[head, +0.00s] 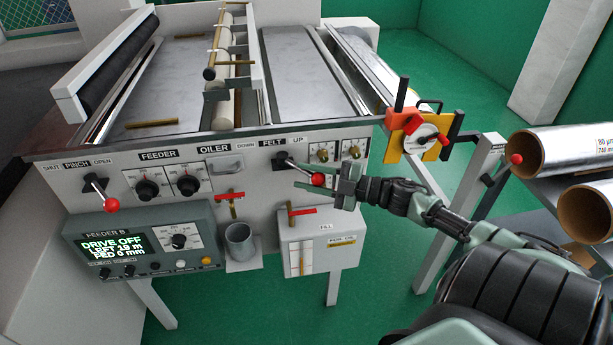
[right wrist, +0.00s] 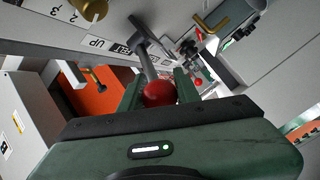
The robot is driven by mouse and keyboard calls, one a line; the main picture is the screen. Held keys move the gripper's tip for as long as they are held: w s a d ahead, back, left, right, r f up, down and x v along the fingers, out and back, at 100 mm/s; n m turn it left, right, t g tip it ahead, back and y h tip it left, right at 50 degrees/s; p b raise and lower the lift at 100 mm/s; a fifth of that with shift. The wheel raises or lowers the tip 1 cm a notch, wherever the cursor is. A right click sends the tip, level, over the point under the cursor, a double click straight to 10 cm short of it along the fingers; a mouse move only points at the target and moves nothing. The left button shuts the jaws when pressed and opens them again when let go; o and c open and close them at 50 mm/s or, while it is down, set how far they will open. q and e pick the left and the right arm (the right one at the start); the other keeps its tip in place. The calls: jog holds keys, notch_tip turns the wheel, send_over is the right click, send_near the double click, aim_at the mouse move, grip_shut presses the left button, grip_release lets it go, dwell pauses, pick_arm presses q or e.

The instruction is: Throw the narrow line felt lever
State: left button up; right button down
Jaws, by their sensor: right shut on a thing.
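The felt lever (head: 300,168) sits on the front panel under the "FELT" and "UP" labels. Its rod slants right and down from a black pivot to a red knob (head: 318,179). My right gripper (head: 316,177) is shut on this knob, one finger above it and one below. In the right wrist view the red knob (right wrist: 160,93) sits between the two green fingers, and the rod (right wrist: 148,62) runs away to the pivot beside the "UP" label. My left gripper is not in view.
The pinch lever (head: 100,193) with its red knob is at the panel's left. Feeder dials (head: 148,188) lie between. The display (head: 113,245) reads "DRIVE OFF". A foil oil box (head: 310,238) and a metal cup (head: 239,241) are below. An orange and yellow bracket (head: 415,135) stands right.

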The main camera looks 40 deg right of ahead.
jog(key=shift+d, duration=0.15)
jog(key=c, duration=1)
grip_release()
jog(key=shift+s, duration=0.1)
jog(key=shift+s+d+f, duration=0.1)
jog(key=shift+s+d, duration=0.05)
jog(key=shift+s, duration=0.1)
jog(key=b+v, duration=0.1)
jog(key=v, duration=0.6)
jog(key=shift+s+d, duration=0.1)
